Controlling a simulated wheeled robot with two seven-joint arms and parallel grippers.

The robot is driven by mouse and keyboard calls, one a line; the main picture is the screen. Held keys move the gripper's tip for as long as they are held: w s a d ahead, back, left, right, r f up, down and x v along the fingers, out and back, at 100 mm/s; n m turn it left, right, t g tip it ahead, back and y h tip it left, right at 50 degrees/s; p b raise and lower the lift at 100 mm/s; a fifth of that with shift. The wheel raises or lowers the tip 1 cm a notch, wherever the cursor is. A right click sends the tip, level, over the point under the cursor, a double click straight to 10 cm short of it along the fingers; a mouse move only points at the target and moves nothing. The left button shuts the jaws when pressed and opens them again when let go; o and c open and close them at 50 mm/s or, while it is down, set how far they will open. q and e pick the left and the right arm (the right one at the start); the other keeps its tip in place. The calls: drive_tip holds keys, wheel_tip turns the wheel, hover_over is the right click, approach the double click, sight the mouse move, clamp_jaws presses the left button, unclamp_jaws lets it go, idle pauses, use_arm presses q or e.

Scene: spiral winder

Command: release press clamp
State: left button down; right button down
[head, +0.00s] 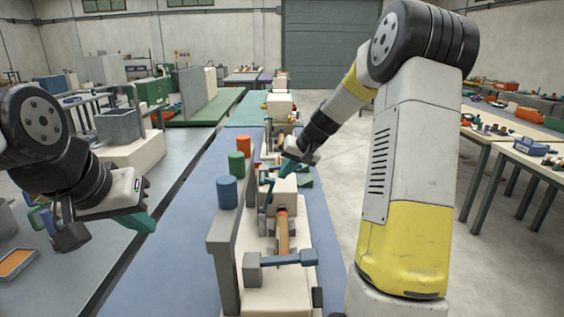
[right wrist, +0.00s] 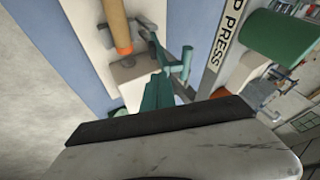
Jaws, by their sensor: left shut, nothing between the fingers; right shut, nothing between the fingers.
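The press fixture has a pale base (head: 262,298) on the blue bench, with an orange-tan roll (head: 282,235) lying along it. The roll also shows in the right wrist view (right wrist: 116,24), its orange end near a pale block (right wrist: 142,82). My left gripper (head: 142,222) is shut and empty, away to the left.
A blue crossbar with a grey end block (head: 253,270) spans the fixture's near end. More benches recede behind. Bare floor lies to the right, with cluttered tables (head: 533,158) beyond.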

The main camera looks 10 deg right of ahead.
sight(262, 180)
drive_tip(key=shift+w+a+f, duration=0.15)
drive_tip(key=shift+w+a, duration=0.05)
drive_tip(key=shift+a, duration=0.8)
drive_tip(key=shift+w+a+f, duration=0.1)
drive_tip(key=shift+w+a, duration=0.1)
drive_tip(key=shift+a, duration=0.8)
drive_tip(key=a, duration=0.3)
drive_tip(key=shift+w+a+r, duration=0.1)
drive_tip(key=shift+w+r, duration=0.05)
drive_tip(key=shift+w, duration=0.1)
drive_tip(key=shift+a, duration=0.7)
